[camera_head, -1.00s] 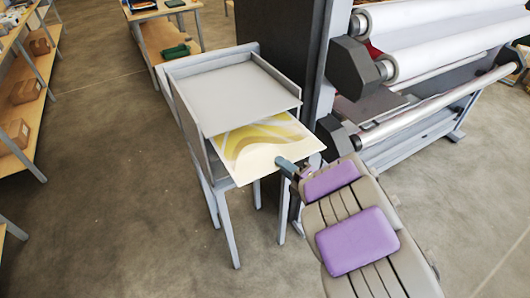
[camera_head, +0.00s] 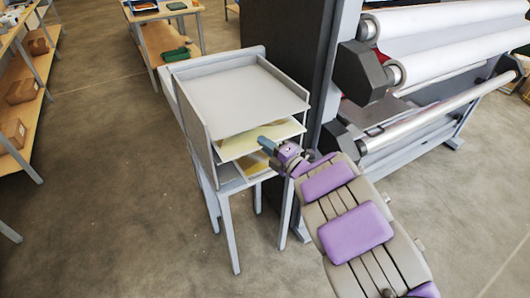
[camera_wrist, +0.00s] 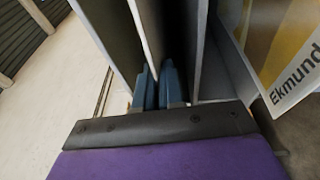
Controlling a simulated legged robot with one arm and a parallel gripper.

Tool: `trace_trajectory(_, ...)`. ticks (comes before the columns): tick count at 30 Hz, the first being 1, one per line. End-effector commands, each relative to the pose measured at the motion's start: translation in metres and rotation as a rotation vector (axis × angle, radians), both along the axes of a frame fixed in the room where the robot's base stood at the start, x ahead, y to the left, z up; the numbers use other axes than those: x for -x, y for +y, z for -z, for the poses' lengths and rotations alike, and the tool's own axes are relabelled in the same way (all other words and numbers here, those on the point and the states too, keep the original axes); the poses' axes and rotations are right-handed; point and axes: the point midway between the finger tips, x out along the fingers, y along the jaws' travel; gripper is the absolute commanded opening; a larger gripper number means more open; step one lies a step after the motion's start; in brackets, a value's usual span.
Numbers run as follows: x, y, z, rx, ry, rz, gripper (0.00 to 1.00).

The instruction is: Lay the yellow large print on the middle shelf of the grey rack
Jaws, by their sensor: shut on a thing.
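The grey rack (camera_head: 228,88) stands left of centre, with its open front toward me. The yellow print (camera_head: 238,144) shows as a pale yellow sheet at middle level under the top shelf, mostly inside the rack. My gripper (camera_head: 264,140) reaches into the front opening at that level. In the wrist view, its blue fingers (camera_wrist: 152,88) are closed on a thin pale sheet seen edge-on. The print's inner part is hidden under the top shelf. I cannot tell whether it touches the middle shelf.
Another yellow patterned sheet (camera_head: 253,164) lies lower in the rack; a print lettered "Ekmund" (camera_wrist: 282,55) shows at the right in the wrist view. The roll laminator (camera_head: 440,60) stands close on the right. Wooden shelving (camera_head: 30,100) is at left; the floor between is clear.

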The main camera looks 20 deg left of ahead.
Motion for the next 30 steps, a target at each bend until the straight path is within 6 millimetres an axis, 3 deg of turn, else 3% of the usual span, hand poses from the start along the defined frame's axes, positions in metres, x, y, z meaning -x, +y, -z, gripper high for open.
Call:
trace_trajectory(1,-0.001,-0.005,0.012,-0.003,0.006,0.004,0.0)
trace_trajectory(5,-0.001,-0.008,0.027,-0.006,0.004,0.006,0.0)
trace_trajectory(14,0.001,0.003,0.032,0.007,0.0,0.002,0.0)
trace_trajectory(22,0.0,-0.003,0.038,0.002,0.001,0.003,0.0)
trace_trajectory(23,0.0,-0.004,0.038,0.0,0.001,0.003,0.1)
trace_trajectory(30,0.0,-0.004,0.037,0.0,0.002,0.004,0.33)
